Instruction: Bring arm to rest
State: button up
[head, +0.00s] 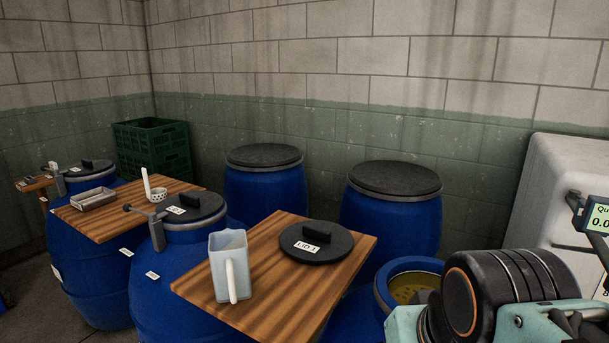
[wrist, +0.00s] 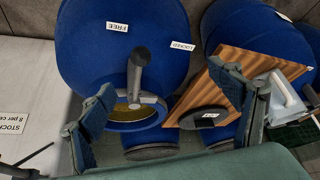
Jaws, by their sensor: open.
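My arm (head: 500,293) shows at the lower right of the head view, folded in front of an open blue barrel; its gripper end is not clear there. In the wrist view my gripper (wrist: 170,84) is open, with its two fingers wide apart and nothing between them. An open blue barrel (wrist: 85,40) with a grey clamp lever and labels "FREE" and "LOCKED" shows beyond the fingers. The same barrel's rim (head: 381,292) and yellowish contents (head: 408,288) show in the head view, partly hidden by my arm.
A wooden board (head: 245,300) carries a jug (head: 221,268) and the black lid "LID 1" (head: 316,243). Another board (head: 95,222) holds a metal tray (head: 93,199) and a ladle (head: 155,191). Closed blue barrels (head: 390,220) stand behind. A white cabinet (head: 560,185) is at right.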

notch_tip(320, 180, up, 20)
jog(key=p, duration=1.8)
jog(key=shift+r+p, duration=0.2)
jog(key=shift+p, duration=0.15)
